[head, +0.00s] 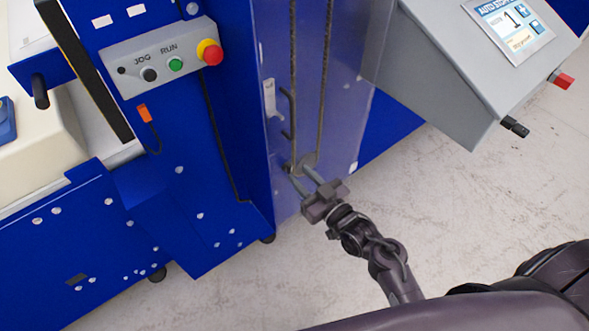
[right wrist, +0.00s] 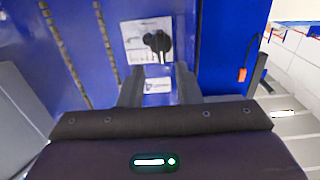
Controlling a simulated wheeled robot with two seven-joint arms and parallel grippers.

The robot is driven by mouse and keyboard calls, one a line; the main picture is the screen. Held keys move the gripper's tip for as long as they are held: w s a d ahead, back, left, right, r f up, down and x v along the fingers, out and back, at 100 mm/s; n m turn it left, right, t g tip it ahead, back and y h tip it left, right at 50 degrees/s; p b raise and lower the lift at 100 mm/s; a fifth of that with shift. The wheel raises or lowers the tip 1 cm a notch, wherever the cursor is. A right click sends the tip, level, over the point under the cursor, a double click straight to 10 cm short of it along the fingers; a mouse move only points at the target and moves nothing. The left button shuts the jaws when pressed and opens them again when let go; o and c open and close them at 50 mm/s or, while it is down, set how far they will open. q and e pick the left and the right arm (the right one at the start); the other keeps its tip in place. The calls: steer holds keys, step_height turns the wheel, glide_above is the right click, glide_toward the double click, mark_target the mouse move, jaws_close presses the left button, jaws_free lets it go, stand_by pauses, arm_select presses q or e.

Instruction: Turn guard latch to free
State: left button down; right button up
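The guard latch seems to be the black, knob-like piece (right wrist: 158,42) on a pale plate in the right wrist view. In the head view a pale plate (head: 269,98) sits on the blue frame beside the clear guard (head: 340,95). My right gripper (head: 299,172) is in front of the lower part of the guard, its two fingers apart and nothing seen between them. In the right wrist view its fingers (right wrist: 159,80) point toward the plate, with the black piece beyond the tips. I cannot tell whether they touch anything. My left gripper is out of view.
A black handle (head: 290,115) is near the guard's edge. A grey control box (head: 460,70) with a screen overhangs at the right. A grey button panel (head: 160,58) with a red stop button is at the left. Pale floor (head: 480,200) is open at the right.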

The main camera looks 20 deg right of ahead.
mark_target(289, 169)
steer(key=shift+x, duration=1.15)
steer(key=shift+w+a, duration=0.2)
jaws_close()
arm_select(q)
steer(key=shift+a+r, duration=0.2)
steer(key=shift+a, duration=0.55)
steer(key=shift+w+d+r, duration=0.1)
